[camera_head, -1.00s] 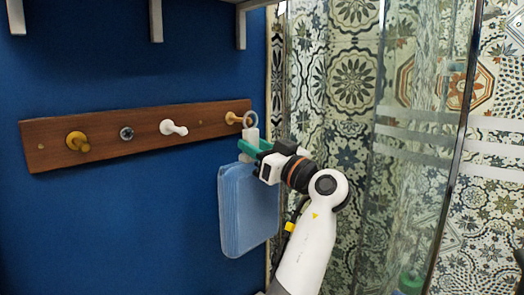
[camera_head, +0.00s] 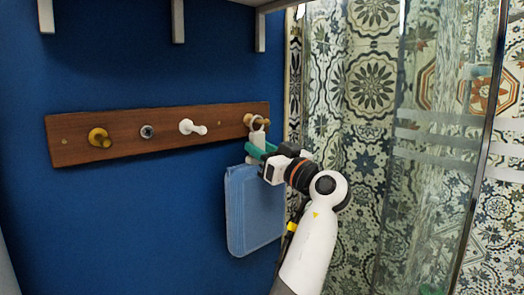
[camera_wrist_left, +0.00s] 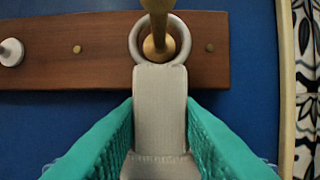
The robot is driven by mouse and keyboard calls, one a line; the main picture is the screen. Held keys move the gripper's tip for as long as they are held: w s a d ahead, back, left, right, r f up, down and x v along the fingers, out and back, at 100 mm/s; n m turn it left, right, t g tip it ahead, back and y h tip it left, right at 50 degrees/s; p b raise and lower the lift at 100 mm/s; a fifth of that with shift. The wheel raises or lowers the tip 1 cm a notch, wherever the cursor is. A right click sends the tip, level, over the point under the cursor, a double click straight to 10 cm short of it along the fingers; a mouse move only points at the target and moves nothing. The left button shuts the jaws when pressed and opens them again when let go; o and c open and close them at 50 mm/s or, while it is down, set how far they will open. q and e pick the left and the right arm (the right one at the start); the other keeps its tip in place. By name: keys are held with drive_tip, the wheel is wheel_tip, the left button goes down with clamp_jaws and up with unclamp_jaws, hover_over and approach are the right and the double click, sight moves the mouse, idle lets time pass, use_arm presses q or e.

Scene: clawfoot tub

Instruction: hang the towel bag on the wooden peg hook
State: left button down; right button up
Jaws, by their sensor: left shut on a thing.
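The blue towel bag (camera_head: 254,208) hangs upright below my left gripper (camera_head: 262,150), in front of the blue wall. The gripper's green fingers are shut on the bag's pale strap (camera_wrist_left: 160,105). The strap ends in a grey ring (camera_wrist_left: 136,40), which also shows in the head view (camera_head: 252,124). The ring appears to be around the rightmost wooden peg (camera_wrist_left: 155,22), between its base and its tip. In the head view this peg (camera_head: 266,122) sticks out to the right past the ring. Whether the ring touches the peg is hard to tell. My right gripper is not in view.
The brown board (camera_head: 75,140) also bears another wooden peg (camera_head: 99,138), a metal knob (camera_head: 147,132) and a white peg (camera_head: 190,127). A shelf with brackets (camera_head: 178,20) is above. A glass panel (camera_head: 425,150) and patterned tiles are at right.

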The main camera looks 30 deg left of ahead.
use_arm(q)
drive_tip(key=c, duration=1)
unclamp_jaws()
drive_tip(key=shift+o, duration=0.2)
drive_tip(key=shift+d+f, duration=0.1)
drive_tip(key=shift+d, duration=0.1)
drive_tip(key=shift+b+v, duration=1.15)
drive_tip(key=shift+v, duration=0.9)
